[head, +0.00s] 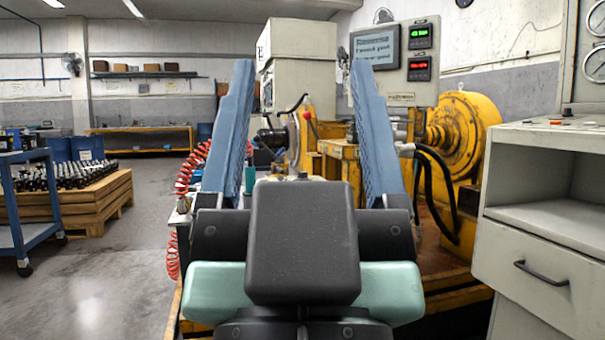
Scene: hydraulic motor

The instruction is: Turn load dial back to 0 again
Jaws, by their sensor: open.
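My gripper (302,66) fills the middle of the head view. Its two blue fingers stand wide apart with nothing held between them. I cannot make out a load dial for certain, nor read any dial setting. A grey control desk (550,210) stands at the right, with a few small knobs or buttons (556,122) on its top, too small to tell apart. My gripper is to the left of this desk and apart from it. Part of the machine behind the gripper is hidden by its body and fingers.
A yellow motor housing (462,125) with black hoses stands behind right. A panel with a screen (376,47) and lit displays (419,36) rises above. Round gauges (594,64) show at the right edge. A blue cart (32,205) and wooden pallet (100,200) stand left; floor (120,270) between is clear.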

